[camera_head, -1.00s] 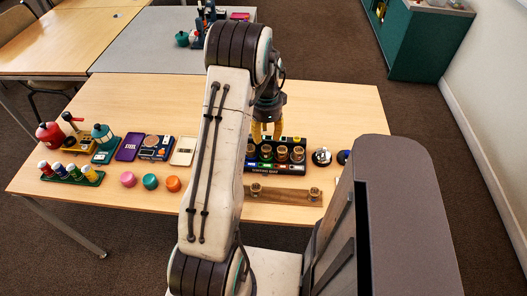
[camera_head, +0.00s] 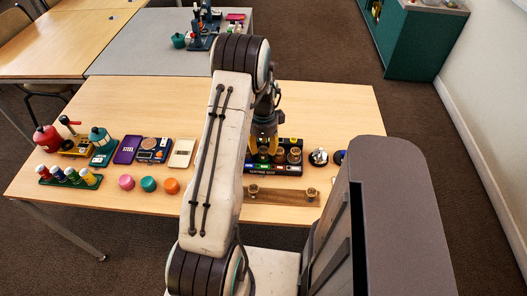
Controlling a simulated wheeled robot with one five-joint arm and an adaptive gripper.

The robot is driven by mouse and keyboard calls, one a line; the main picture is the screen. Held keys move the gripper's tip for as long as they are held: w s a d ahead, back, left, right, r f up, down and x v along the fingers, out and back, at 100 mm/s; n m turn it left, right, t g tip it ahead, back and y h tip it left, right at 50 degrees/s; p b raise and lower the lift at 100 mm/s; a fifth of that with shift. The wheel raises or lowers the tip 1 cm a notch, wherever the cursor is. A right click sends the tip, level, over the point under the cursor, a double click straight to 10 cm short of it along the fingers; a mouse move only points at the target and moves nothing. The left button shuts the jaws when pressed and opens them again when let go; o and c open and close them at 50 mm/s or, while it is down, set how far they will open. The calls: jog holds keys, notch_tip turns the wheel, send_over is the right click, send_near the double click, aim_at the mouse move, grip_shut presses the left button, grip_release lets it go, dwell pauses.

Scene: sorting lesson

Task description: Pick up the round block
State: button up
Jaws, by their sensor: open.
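Several low round pieces lie on the wooden table: a pink one (camera_head: 126,182), a teal one (camera_head: 148,184) and an orange one (camera_head: 171,186), in a row left of my arm. I cannot tell which thing is the round block. A black rack (camera_head: 290,169) with several brass-knobbed cylinders (camera_head: 294,155) stands right of my arm. A wooden board (camera_head: 285,196) with two brass knobs lies in front of it. My gripper (camera_head: 264,147), with yellow fingers, is open over the left part of the rack. Whether it touches a cylinder is unclear, and my arm hides part of the rack.
A green rack of coloured pegs (camera_head: 70,181), a red kettle-like thing (camera_head: 47,138), a teal lantern (camera_head: 101,143), a purple phone-like slab (camera_head: 127,150) and a scale (camera_head: 153,149) fill the left side. A silver-topped round thing (camera_head: 319,157) stands right of the rack. The table's back is clear.

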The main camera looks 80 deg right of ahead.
jog(key=shift+f, duration=0.85)
jog(key=shift+o, duration=0.2)
jog(key=c, duration=0.6)
